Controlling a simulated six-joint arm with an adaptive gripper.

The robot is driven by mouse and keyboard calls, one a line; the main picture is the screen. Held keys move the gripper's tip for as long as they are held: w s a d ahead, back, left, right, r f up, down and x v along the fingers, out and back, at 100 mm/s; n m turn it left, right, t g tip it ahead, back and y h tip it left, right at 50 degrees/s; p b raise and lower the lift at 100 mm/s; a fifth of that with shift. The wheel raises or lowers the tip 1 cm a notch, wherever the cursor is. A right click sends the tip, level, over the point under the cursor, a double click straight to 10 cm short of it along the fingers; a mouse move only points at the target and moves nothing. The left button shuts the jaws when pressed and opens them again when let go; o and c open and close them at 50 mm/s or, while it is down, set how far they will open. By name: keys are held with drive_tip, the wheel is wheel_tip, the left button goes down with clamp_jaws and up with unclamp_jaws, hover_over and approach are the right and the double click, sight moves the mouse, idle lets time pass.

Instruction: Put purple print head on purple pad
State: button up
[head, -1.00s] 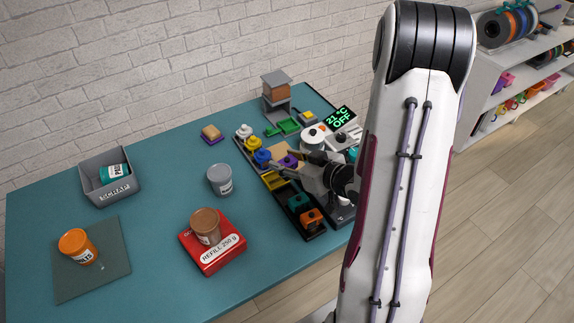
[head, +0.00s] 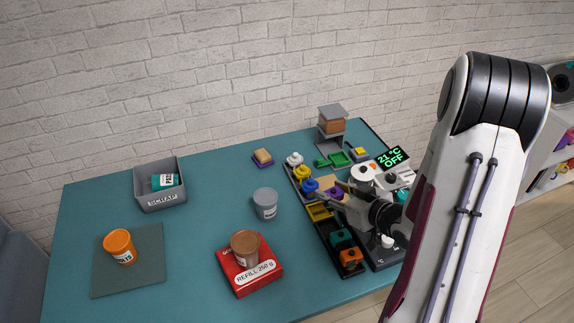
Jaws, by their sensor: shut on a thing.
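A small purple part, apparently the purple print head (head: 334,192), shows at the tips of my gripper (head: 331,200) in the head view. My gripper is shut on it, over the right side of the teal bench. The fingers and wrist cover most of the part, and I cannot tell whether it touches what lies below. A teal print head (head: 341,238) and an orange print head (head: 349,257) sit in a dark tray just in front. An open yellow slot (head: 320,211) lies behind them. I cannot make out the purple pad for certain; my gripper covers part of the tray.
White, yellow and blue knobbed pieces (head: 310,186) stand in a row left of my gripper. A machine with a "21 °C OFF" display (head: 391,157) stands behind. A grey tub (head: 265,203), red refill box (head: 246,279) and scrap bin (head: 160,197) stand left, with bare bench between.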

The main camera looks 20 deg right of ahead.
drive_tip(key=w+a+n+y, duration=0.2)
drive_tip(key=w, duration=1.6)
wheel_tip(320, 180, up, 4)
hover_over(265, 159)
drive_tip(key=shift+w+f+g, duration=0.15)
drive_tip(key=shift+f+g, duration=0.05)
drive_tip(key=shift+g, duration=0.1)
drive_tip(key=shift+f, duration=0.1)
drive_tip(key=shift+f, duration=3.05)
drive_tip(key=shift+f, duration=1.9)
drive_tip(key=shift+f, duration=0.1)
drive_tip(key=o, duration=1.2)
